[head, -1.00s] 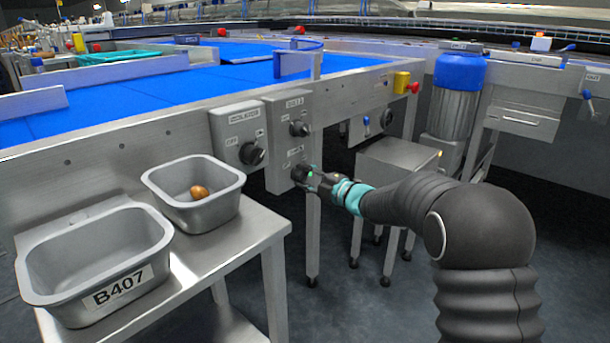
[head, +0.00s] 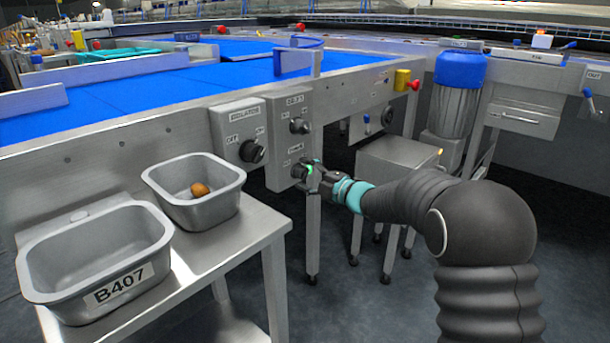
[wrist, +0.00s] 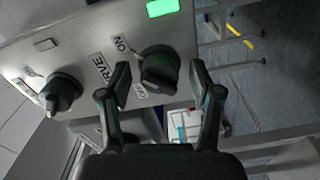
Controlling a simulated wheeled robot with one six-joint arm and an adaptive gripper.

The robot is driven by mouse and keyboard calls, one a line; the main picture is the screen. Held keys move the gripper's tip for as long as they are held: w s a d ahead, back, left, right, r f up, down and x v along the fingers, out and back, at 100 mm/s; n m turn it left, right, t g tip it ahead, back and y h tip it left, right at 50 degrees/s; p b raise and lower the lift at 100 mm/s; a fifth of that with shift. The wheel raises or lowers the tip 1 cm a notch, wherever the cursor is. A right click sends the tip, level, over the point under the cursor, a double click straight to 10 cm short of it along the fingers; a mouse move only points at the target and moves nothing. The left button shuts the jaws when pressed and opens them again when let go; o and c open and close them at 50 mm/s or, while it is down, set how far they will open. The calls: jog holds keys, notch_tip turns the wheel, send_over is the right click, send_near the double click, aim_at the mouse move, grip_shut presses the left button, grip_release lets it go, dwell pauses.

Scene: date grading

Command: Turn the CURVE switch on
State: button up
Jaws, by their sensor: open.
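The CURVE switch is a dark round knob (wrist: 159,70) on a grey panel, with an ON label (wrist: 121,43) and a partly covered OFF label beside it. I cannot tell for sure which label its ridge points to. My gripper (wrist: 160,76) is open in the wrist view, one finger on each side of this knob. I see no clear contact between the fingers and the knob. In the head view my gripper (head: 311,176) is at the lower part of the grey switch panel (head: 283,135) and hides most of the knob.
A second knob (wrist: 61,93) sits to the left in the wrist view, and a bright green rectangle (wrist: 163,8) is above. The head view shows an ISOLATOR switch (head: 252,150) left of the panel. A small steel table (head: 245,235) bears two grey tubs.

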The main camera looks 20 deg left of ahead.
jog(key=v, duration=1.2)
jog(key=shift+a, duration=0.1)
